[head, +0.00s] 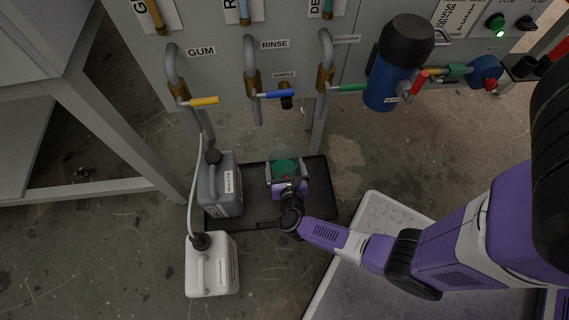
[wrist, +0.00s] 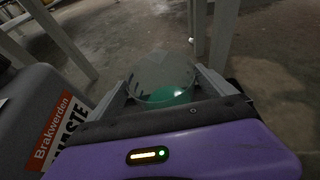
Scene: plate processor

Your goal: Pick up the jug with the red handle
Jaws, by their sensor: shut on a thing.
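A clear jug (head: 285,158) with green liquid in its bottom is upright over the black tray (head: 322,190). My gripper (head: 286,170) reaches it from the front, with one finger on each side of the jug, and is shut on it. In the wrist view the clear jug (wrist: 163,75) sits between the two grey fingers (wrist: 165,88), its rim and the green liquid showing. A handle is hard to make out; only a small reddish trace shows near my gripper. I cannot tell whether the jug's base touches the tray.
A grey waste canister (head: 219,190) stands just left of my gripper, close to it in the wrist view (wrist: 35,105). A white canister (head: 212,265) with a hose stands in front. Taps with yellow, blue and green levers (head: 353,87) hang above. A blue cylinder (head: 381,85) is on the panel.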

